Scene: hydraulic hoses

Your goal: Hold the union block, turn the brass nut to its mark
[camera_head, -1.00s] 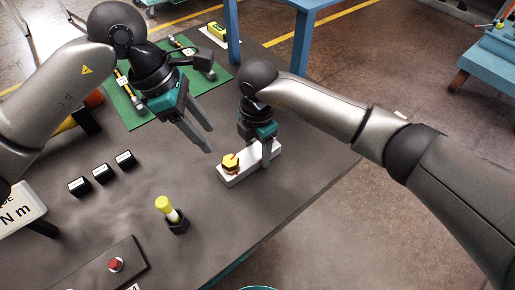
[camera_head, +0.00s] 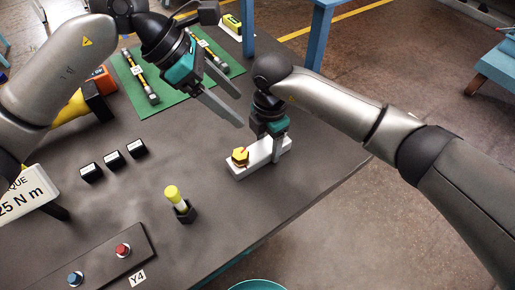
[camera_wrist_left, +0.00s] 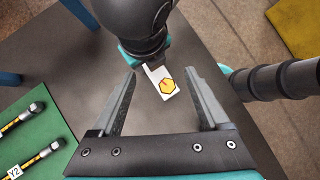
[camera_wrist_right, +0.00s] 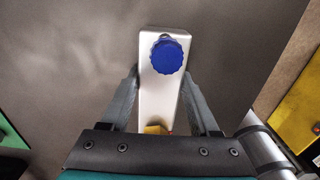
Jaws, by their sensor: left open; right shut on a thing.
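The union block (camera_head: 258,163) is a pale bar on the dark table. It also shows in the left wrist view (camera_wrist_left: 154,73) and the right wrist view (camera_wrist_right: 152,85), where a blue knob (camera_wrist_right: 167,57) sits on one end. The hexagonal brass nut (camera_head: 240,157) is at its other end; a small red mark shows on or beside the nut in the left wrist view (camera_wrist_left: 168,88). My right gripper (camera_head: 274,153) is shut on the block from above. My left gripper (camera_head: 241,111) is open and empty, above and behind the nut, apart from it.
A green mat (camera_head: 168,98) with hoses lies behind. Black blocks (camera_head: 114,159), a yellow-topped post in a dark base (camera_head: 186,212), a torque sign (camera_head: 25,195) and a panel with red (camera_head: 122,250) and blue buttons (camera_head: 75,278) stand left and front. The table's right edge is near the block.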

